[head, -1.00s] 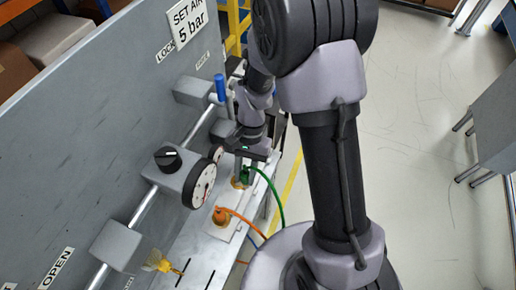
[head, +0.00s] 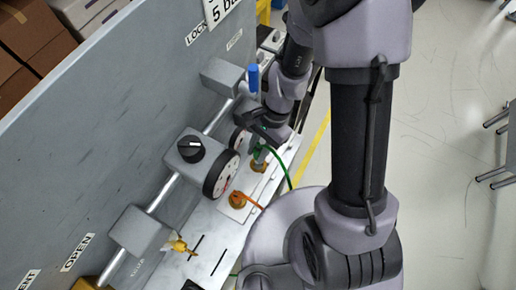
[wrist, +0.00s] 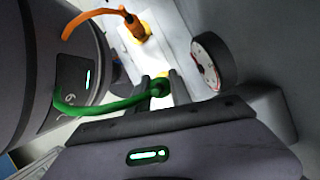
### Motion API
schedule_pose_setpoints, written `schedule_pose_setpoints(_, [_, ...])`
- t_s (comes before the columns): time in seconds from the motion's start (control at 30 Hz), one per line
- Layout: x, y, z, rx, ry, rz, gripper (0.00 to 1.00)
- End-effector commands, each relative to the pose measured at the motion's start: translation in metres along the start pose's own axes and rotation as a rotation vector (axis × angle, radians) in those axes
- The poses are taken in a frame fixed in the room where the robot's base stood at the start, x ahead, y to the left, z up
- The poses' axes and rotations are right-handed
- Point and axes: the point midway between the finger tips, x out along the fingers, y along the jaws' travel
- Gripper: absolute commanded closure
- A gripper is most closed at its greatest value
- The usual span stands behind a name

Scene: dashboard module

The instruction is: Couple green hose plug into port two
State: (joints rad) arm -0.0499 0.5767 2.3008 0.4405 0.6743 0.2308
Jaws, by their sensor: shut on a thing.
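My gripper (wrist: 156,90) is shut on the green hose plug (wrist: 158,88), whose green hose (wrist: 100,106) curves away to the left in the wrist view. In the head view, my gripper (head: 259,144) is low over the white strip at the panel's foot, and the green hose (head: 286,168) arcs to the right. An orange-yellow fitting (head: 259,166) is just below the green plug. I cannot tell whether the plug is in it or above it. No port number is readable.
An orange plug (head: 238,200) with an orange hose stands nearer on the strip (head: 212,222). A gauge (head: 221,175), black knob (head: 190,148) and pipe blocks stick out beside my arm. A yellow valve handle (head: 180,246) is lower left. Open floor lies right.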

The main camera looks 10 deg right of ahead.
Motion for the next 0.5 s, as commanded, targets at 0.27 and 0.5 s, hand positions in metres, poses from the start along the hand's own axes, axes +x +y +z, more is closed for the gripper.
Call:
schedule_pose_setpoints(0.27, [0.021,0.0,-0.009,0.0,0.0,0.0,1.0])
schedule_pose_setpoints(0.5, [0.036,0.0,-0.015,0.0,0.0,0.0,1.0])
